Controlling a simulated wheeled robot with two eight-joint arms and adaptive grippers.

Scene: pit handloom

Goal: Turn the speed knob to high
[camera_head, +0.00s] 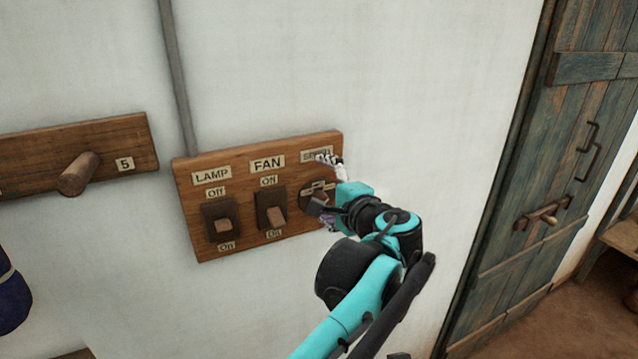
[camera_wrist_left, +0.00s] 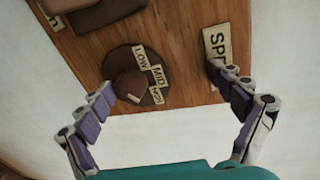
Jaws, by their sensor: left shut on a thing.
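A wooden switch board (camera_head: 190,240) on the wall carries the lamp switch (camera_head: 222,226), the fan switch (camera_head: 275,216) and the round dark speed knob (camera_head: 317,197). In the wrist view the speed knob (camera_wrist_left: 130,84) sits on a dark disc beside LOW, MID and a third tag too small to read surely. A pale mark lies on the knob's lower edge. My left gripper (camera_head: 327,183) is at the knob, one finger over the SPEED label. In the wrist view its fingers (camera_wrist_left: 161,79) straddle the knob, with the left finger closer; contact is unclear. My right gripper is out of view.
A wooden rail with a peg (camera_head: 78,174) and a tag 5 is left of the board. A conduit (camera_head: 178,80) runs up the wall. A plank door (camera_head: 560,170) stands at the right. The wall between board and door is bare.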

